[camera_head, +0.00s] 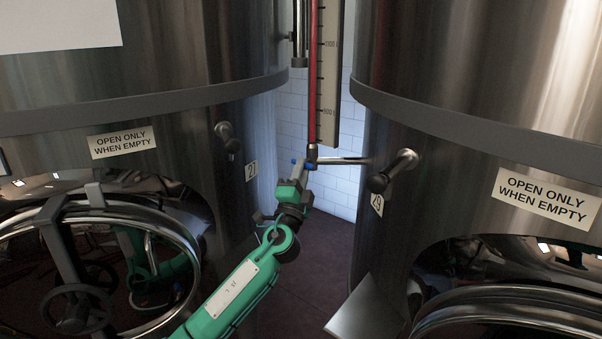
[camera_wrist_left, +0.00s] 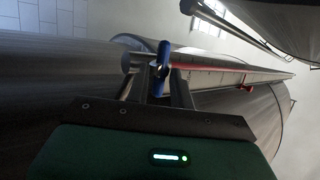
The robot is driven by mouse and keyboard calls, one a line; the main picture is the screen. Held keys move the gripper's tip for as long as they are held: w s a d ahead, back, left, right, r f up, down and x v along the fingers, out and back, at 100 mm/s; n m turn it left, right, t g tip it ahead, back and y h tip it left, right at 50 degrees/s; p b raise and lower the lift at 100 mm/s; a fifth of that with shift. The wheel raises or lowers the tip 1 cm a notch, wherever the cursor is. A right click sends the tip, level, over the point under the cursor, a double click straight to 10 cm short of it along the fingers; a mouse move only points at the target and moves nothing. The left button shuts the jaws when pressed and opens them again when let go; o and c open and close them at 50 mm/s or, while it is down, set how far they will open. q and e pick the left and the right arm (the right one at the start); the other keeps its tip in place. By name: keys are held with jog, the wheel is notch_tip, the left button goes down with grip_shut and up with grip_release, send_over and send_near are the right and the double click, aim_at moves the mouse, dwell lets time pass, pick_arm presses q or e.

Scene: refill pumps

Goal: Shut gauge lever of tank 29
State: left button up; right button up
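The gauge lever is a small blue handle (camera_head: 309,166) at the foot of the level gauge (camera_head: 328,80), on the pipe (camera_head: 345,161) from tank 29 (camera_head: 480,70). Tank 29 carries a "29" label (camera_head: 377,203). My left gripper (camera_head: 301,168) is at the lever, reaching up from below left. In the left wrist view the blue lever (camera_wrist_left: 161,70) stands between my left fingertips (camera_wrist_left: 163,76), which look apart. Whether they touch it is unclear. The lever's base is partly hidden by the gripper. My right gripper is not in view.
Tank 27 (camera_head: 225,60), with its label (camera_head: 251,171), stands on the left. A black-knobbed valve (camera_head: 229,138) sticks out of it, and another (camera_head: 390,172) out of tank 29. The gap between the tanks shows dark floor (camera_head: 305,270) and a white tiled wall.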

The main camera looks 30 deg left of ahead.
pick_arm(q)
jog(key=shift+o, duration=0.8)
